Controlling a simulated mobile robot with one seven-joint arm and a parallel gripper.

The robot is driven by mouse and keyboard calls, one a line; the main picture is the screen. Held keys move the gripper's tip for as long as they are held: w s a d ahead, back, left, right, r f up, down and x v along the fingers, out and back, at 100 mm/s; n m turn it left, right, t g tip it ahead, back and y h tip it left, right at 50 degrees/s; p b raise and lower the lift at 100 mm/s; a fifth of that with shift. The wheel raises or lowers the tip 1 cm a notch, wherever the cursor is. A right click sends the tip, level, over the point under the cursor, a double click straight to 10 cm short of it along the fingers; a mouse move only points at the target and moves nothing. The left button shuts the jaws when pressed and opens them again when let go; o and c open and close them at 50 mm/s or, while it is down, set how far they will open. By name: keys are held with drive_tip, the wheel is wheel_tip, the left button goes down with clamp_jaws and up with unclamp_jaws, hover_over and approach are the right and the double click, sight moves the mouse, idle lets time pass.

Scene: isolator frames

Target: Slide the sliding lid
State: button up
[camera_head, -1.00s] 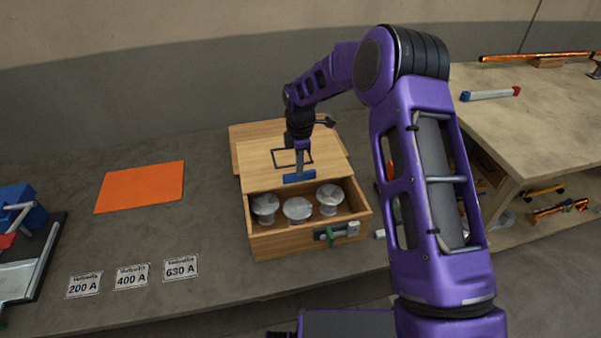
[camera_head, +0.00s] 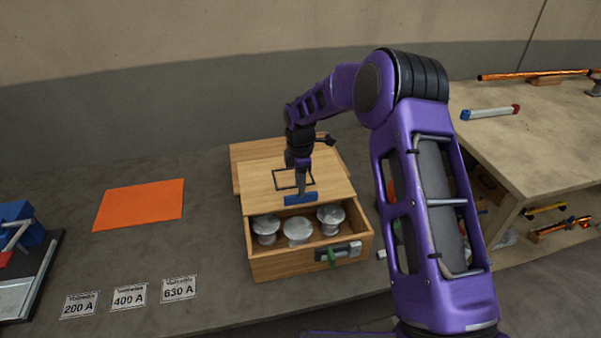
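The wooden box (camera_head: 285,264) stands on the grey bench in the middle of the view. Its flat wooden sliding lid (camera_head: 262,187), marked with a dark square outline, covers the rear part, and the front part is uncovered. A blue bar (camera_head: 300,198) lies along the lid's front edge. Several clear, round-topped pieces (camera_head: 297,231) stand in the open front. My gripper (camera_head: 303,188) points down over the lid at the blue bar and seems to touch it. The fingers are too small to tell whether they are closed on it.
A grey and green latch (camera_head: 338,254) sits on the box front. An orange sheet (camera_head: 139,205) and label cards (camera_head: 129,297) lie to the left. A blue device (camera_head: 22,224) stands at the far left. A second table (camera_head: 540,120) stands at right.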

drive_tip(key=shift+s+d+r+p, duration=0.15)
drive_tip(key=shift+d+r+p, duration=0.05)
drive_tip(key=shift+r+p, duration=0.65)
wheel_tip(320, 180, up, 18)
drive_tip(key=shift+a+f, duration=0.15)
idle(1.2)
idle(0.4)
wheel_tip(320, 180, up, 17)
drive_tip(key=shift+s+r, duration=0.2)
drive_tip(key=shift+s, duration=0.05)
drive_tip(key=shift+f, duration=0.1)
idle(0.5)
